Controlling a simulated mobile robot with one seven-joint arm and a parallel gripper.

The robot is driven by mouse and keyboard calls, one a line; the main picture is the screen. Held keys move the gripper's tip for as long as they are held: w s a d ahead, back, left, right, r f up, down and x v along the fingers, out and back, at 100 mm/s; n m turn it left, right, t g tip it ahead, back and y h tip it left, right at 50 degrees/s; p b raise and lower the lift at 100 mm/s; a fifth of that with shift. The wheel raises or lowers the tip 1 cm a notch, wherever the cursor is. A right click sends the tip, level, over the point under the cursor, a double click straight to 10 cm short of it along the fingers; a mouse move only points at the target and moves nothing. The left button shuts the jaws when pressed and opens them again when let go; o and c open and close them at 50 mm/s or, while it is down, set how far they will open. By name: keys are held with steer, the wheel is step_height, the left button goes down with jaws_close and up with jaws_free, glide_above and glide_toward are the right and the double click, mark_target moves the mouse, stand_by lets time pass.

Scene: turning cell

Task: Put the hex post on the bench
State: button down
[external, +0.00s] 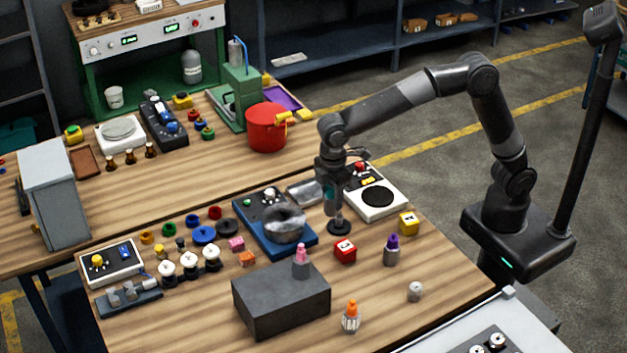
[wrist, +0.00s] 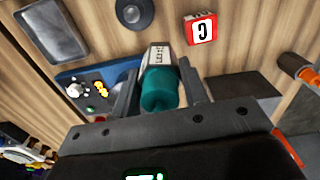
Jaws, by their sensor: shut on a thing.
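My gripper (external: 332,183) is above the near wooden bench (external: 440,283), pointing down. In the wrist view my gripper (wrist: 160,78) is shut on a piece with a round teal end (wrist: 163,92) and a pale, flat-sided end with dark lettering; I take this to be the hex post. In the external view only a bit of its teal (external: 329,191) shows between the fingers. The held piece appears to be clear of the bench. A black round base with a knob (external: 340,228) stands just below my gripper; it also shows in the wrist view (wrist: 133,12).
A dark grey block (external: 281,302) stands in front. Bare wood lies at the bench's right front.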

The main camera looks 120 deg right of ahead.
steer(key=s+d+m, duration=0.2)
steer(key=s+d, duration=0.2)
steer(key=d, duration=0.5)
steer(key=s+d+m, duration=0.1)
steer(key=s+d, duration=0.3)
steer(key=d, duration=0.5)
steer(key=s+d+m, duration=0.2)
steer(key=s+d, duration=0.1)
steer(key=d, duration=0.7)
steer(key=s+d+m, duration=0.5)
steer(key=s+d, duration=1.3)
steer(key=s, duration=0.4)
steer(key=shift+w+a+f, duration=0.1)
steer(key=shift+w+f, duration=2.55)
steer(key=shift+w, duration=0.25)
steer(key=shift+w+a+f, duration=0.1)
steer(key=shift+w+f, duration=2.55)
steer(key=shift+w, duration=0.25)
steer(key=shift+f, duration=0.15)
steer(key=c, duration=0.8)
jaws_free()
steer(key=shift+c, duration=0.2)
